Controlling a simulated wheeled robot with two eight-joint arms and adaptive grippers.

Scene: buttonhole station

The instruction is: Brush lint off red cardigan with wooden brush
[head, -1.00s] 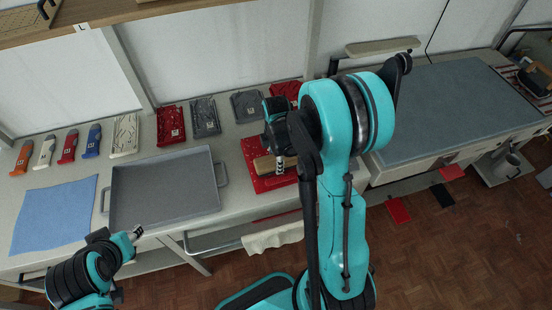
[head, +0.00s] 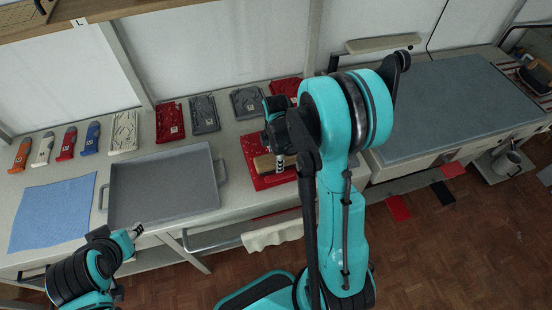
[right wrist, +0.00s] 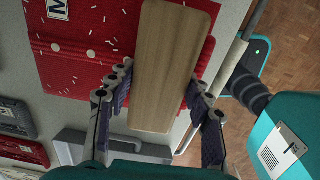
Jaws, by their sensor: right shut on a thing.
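The red cardigan (head: 256,176) lies folded flat on the bench right of the grey tray. In the right wrist view the red cardigan (right wrist: 85,65) has a white M label and several pale lint bits on it. My right gripper (right wrist: 155,100) is shut on the wooden brush (right wrist: 172,60), with one finger on each side. The brush (head: 264,163) is over the cardigan in the head view; its underside is hidden, so I cannot tell whether it touches the cloth. My left gripper (head: 136,230) is low at the left, in front of the bench; its fingers are too small to read.
An empty grey tray (head: 165,190) and a blue cloth (head: 50,215) lie left of the cardigan. Several folded garments (head: 204,114) and coloured handled tools (head: 66,143) line the back. A white cloth (head: 272,236) hangs at the bench front.

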